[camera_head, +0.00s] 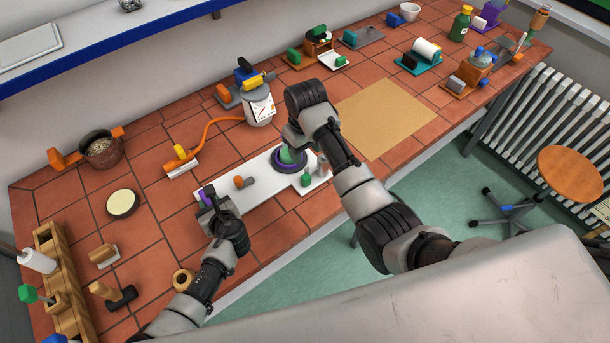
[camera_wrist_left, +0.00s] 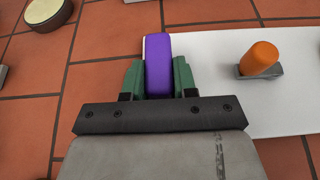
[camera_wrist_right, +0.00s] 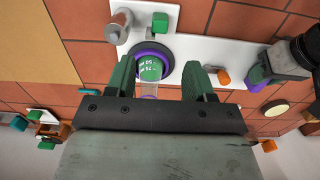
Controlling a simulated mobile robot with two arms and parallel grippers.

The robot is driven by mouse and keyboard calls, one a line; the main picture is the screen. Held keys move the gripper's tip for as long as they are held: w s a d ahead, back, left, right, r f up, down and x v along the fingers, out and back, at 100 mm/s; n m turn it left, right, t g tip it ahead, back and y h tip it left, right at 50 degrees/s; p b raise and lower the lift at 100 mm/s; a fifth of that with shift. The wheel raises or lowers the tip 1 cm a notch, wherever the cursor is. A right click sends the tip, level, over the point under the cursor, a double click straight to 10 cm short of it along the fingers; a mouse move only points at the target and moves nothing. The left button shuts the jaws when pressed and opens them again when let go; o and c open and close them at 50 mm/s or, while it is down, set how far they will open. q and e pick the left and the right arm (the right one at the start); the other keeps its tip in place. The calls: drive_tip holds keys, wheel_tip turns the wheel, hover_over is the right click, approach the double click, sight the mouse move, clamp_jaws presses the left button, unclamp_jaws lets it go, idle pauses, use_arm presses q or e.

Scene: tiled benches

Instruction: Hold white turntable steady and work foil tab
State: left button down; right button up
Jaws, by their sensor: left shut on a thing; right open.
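A long white base (camera_head: 268,196) lies on the tiled bench, with a round dark disc with a purple rim (camera_head: 289,167) near its right part. A green-topped clear container (camera_wrist_right: 150,70) stands at the disc in the right wrist view. My left gripper (camera_head: 207,197) is shut on a purple block (camera_wrist_left: 158,62) at the base's left end. An orange knob (camera_wrist_left: 260,57) sits on a grey mount on the base. I cannot make out a foil tab.
A green block (camera_wrist_right: 160,22) and a metal cylinder (camera_wrist_right: 118,27) stand beside the disc. A white canister (camera_head: 259,108) with an orange hose stands behind. A tan mat (camera_head: 385,118) lies right, a round cream-topped disc (camera_head: 122,203) left.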

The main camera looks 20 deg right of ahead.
sight(306, 176)
wheel_tip(306, 176, down, 12)
drive_tip(key=shift+r, duration=0.1)
idle(0.5)
drive_tip(key=shift+c, duration=0.3)
clamp_jaws()
drive_tip(key=shift+w+a, duration=0.2)
drive_tip(key=shift+w, duration=0.35)
drive_tip(key=shift+w+a, duration=0.2)
drive_tip(key=shift+w, duration=0.35)
drive_tip(key=shift+o, duration=0.7)
unclamp_jaws()
drive_tip(key=shift+r, duration=0.1)
wheel_tip(306, 176, up, 15)
